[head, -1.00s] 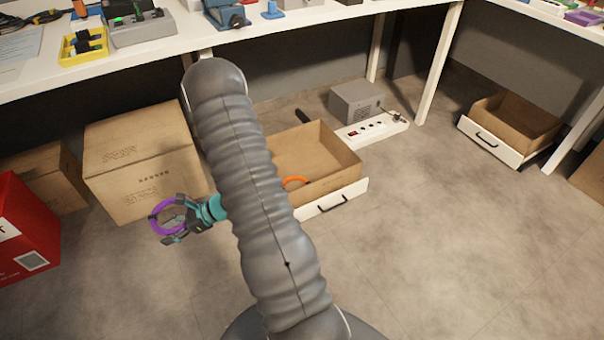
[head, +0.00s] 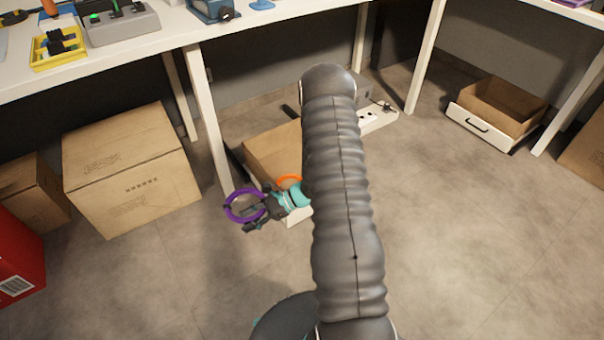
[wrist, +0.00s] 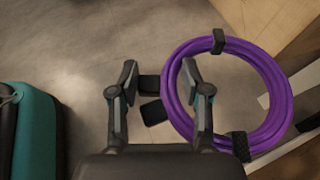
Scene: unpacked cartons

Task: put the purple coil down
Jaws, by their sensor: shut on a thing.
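The purple coil (head: 228,206) is held off to the left of my arm in the head view, above the floor. My gripper (head: 254,212) is shut on it, gripping one side of the ring. In the wrist view the coil (wrist: 287,95) lies to the right, with black bands on it. There, the right finger of my gripper (wrist: 160,78) overlaps the ring's opening and the left finger is outside it. My arm hides part of the drawer behind.
An open drawer (head: 272,148) with an orange coil (head: 289,179) lies on the floor behind my gripper. A white table leg (head: 211,135) stands close behind the purple coil. A large carton (head: 130,170) is to the left.

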